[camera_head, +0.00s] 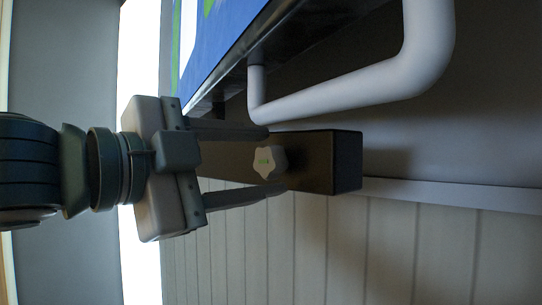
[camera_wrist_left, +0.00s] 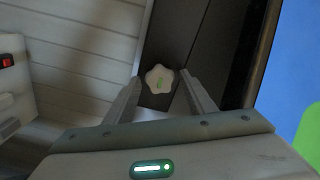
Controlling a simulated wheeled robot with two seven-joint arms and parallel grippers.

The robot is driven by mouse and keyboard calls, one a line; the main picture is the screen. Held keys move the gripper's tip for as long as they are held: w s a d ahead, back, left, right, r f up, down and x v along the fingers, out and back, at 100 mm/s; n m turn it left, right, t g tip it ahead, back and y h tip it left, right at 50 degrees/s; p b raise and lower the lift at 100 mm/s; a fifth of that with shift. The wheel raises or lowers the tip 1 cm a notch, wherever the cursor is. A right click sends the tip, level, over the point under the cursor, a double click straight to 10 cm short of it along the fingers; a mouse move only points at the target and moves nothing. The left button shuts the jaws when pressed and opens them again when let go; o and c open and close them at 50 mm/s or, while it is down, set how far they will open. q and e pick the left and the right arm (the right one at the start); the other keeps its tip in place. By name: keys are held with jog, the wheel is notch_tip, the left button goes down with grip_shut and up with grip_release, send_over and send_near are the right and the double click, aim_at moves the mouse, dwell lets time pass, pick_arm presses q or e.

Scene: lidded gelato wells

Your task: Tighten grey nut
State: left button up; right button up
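In the left wrist view the nut (camera_wrist_left: 159,79) shows just beyond the fingertips, near the middle. My left gripper (camera_head: 277,160) is open, with one finger on each side of the nut in the head view. I cannot tell whether either finger touches it. My right gripper is in neither view.
The dark bar (camera_head: 345,162) ends at the right beside a ribbed pale wall (camera_head: 390,240). A thick white bent tube (camera_head: 350,100) runs close above it. A blue panel with a dark edge (camera_head: 235,35) lies above the gripper.

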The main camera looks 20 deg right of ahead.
pick_arm(q)
jog(key=shift+a, duration=0.1)
jog(key=v, duration=0.6)
dwell(0.3)
dwell(0.3)
jog(key=p+v, duration=0.4)
jog(key=v, duration=1.3)
jog(key=shift+a+r, duration=0.1)
dwell(0.4)
